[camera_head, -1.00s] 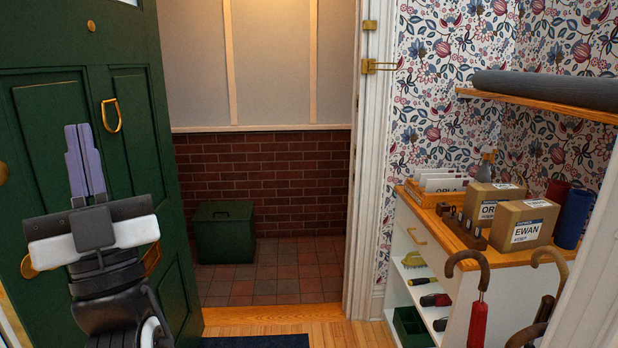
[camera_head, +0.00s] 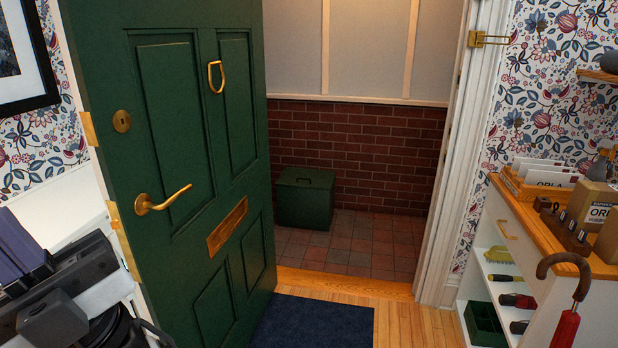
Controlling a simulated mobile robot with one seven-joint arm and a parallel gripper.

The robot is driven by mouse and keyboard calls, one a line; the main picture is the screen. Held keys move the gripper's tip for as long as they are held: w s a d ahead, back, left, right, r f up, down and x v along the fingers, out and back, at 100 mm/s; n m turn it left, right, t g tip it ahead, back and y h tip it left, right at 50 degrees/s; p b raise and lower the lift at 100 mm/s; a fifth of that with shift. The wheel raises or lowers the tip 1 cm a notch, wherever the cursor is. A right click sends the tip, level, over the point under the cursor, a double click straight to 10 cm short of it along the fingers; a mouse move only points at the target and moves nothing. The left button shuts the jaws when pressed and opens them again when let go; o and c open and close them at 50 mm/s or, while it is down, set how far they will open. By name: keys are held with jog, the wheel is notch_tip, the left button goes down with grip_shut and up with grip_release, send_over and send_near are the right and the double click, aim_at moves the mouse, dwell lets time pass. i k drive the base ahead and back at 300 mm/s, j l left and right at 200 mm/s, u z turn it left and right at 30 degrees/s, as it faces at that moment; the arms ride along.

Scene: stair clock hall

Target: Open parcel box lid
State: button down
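The parcel box (camera_head: 304,204) is a dark green box on the tiled porch floor, against the brick wall beyond the open doorway. Its lid (camera_head: 305,178) is down and has a small dark handle on top. The open green door (camera_head: 170,160) stands to its left and comes close to its left edge in the picture. My gripper (camera_head: 12,245) is at the lower left edge, on the near side of the door and far from the box. Its purple fingers are partly cut off by the frame, so I cannot tell whether they are apart.
A dark blue mat (camera_head: 315,325) lies on the wooden floor before the threshold. A white shelf unit (camera_head: 470,290) with letters, parcels and a hooked umbrella (camera_head: 566,320) stands on the right. The doorway between door and frame is clear.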

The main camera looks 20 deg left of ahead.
aim_at(319, 179)
jog(key=i+j+u, duration=0.15)
jog(key=i, duration=0.5)
jog(key=i+j+u, duration=0.1)
jog(key=i, duration=2.4)
jog(key=i+z, duration=0.1)
jog(key=i, duration=1.8)
jog(key=i+j+z, duration=0.1)
jog(key=i, duration=0.25)
jog(key=i+j+z, duration=0.1)
jog(key=i+j, duration=0.1)
jog(key=i, duration=0.1)
